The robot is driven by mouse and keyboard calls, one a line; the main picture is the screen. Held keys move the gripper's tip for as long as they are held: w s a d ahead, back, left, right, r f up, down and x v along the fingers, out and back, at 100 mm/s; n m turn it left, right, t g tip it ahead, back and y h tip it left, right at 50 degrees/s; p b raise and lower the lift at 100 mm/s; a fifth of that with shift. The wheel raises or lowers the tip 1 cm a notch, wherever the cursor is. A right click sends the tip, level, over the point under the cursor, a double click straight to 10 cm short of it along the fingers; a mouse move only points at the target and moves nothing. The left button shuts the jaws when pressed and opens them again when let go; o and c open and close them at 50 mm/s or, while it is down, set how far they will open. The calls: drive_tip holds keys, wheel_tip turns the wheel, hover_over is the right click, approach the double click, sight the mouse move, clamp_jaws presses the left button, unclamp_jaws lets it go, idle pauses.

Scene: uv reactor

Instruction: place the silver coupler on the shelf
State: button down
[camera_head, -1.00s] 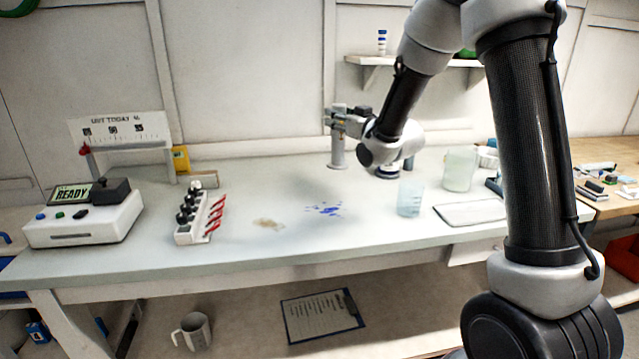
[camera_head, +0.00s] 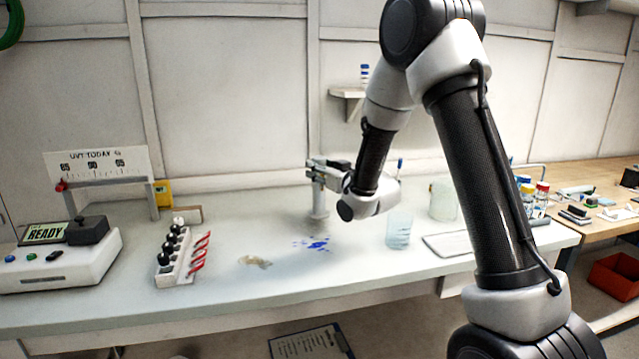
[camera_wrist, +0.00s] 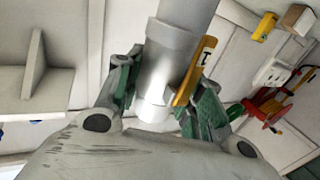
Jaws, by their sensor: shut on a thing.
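The silver coupler (camera_wrist: 168,65) is an upright-looking grey cylinder between the two fingers of my gripper (camera_wrist: 165,95) in the wrist view. My gripper is shut on it. An orange tag (camera_wrist: 194,72) with a dark mark lies along its side by one finger. In the head view the coupler (camera_head: 319,200) hangs below my gripper (camera_head: 322,168) over the back of the bench; I cannot tell whether its lower end touches the bench. The white wall shelf (camera_head: 346,93) is above and right of my gripper, with its right part hidden behind my arm.
A blue-capped small bottle (camera_head: 364,76) stands on the shelf. On the bench (camera_head: 300,285) are a READY box (camera_head: 60,255), a rack with red clips (camera_head: 178,258), a clear beaker (camera_head: 399,232) and a tray (camera_head: 448,244). Blue and brown stains mark the clear middle.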

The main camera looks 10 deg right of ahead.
sight(319, 191)
drive_tip(key=shift+f, duration=1.6)
drive_tip(key=c, duration=0.9)
unclamp_jaws()
drive_tip(key=shift+f, duration=0.15)
